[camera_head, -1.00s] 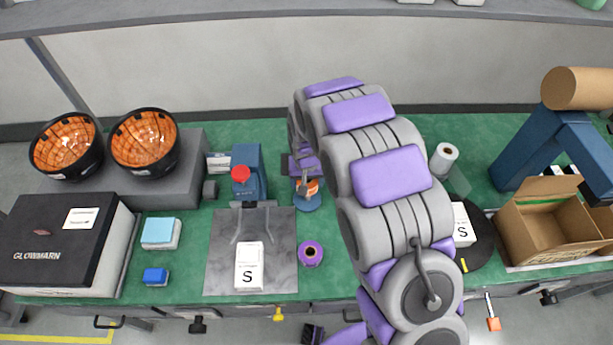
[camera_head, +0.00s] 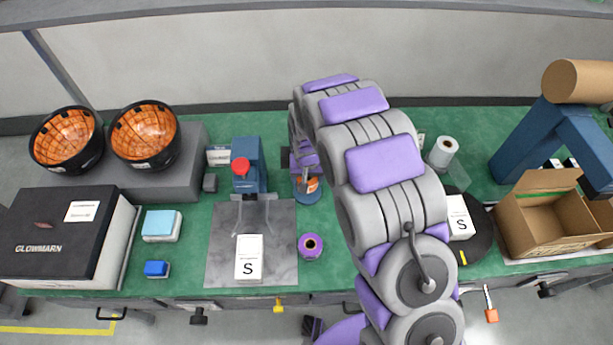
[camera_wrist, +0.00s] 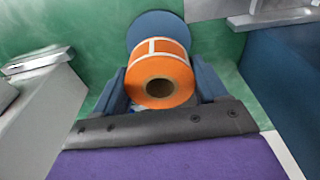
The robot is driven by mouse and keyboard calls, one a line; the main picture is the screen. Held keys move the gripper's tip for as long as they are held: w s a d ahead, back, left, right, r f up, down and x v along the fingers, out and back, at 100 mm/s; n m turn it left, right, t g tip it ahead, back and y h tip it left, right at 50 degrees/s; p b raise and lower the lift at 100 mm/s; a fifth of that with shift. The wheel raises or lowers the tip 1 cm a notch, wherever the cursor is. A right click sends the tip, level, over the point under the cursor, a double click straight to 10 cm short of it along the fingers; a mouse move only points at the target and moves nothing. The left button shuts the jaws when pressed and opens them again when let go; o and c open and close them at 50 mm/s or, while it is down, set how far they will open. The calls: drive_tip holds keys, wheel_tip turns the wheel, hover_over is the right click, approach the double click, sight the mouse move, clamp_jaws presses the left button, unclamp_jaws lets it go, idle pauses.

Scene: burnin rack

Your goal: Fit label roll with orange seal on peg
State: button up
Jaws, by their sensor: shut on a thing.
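The label roll with the orange seal (camera_wrist: 160,78) is between the two dark blue fingers of my gripper (camera_wrist: 162,86), which is shut on it. A round blue base (camera_wrist: 155,24) lies just beyond the roll on the green bench. The roll covers part of this base in the wrist view; I cannot make out a peg or whether roll and base touch. In the head view the roll (camera_head: 313,185) shows small above the blue base (camera_head: 306,197), partly behind my gripper.
A blue press with a red knob (camera_head: 240,166) stands close left. A purple roll (camera_head: 310,246) is in front, at the grey mat's (camera_head: 222,262) edge. A white roll (camera_head: 443,152), a black disc (camera_head: 478,243) and an open carton (camera_head: 545,225) are right of my arm.

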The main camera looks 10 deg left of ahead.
drive_tip(key=shift+f, duration=2.15)
idle(1.6)
drive_tip(key=o, duration=1.1)
wheel_tip(320, 180, up, 17)
drive_tip(key=s+p, duration=0.2)
drive_tip(key=p, duration=0.1)
drive_tip(key=shift+d, duration=0.15)
drive_tip(key=shift+r, duration=0.1)
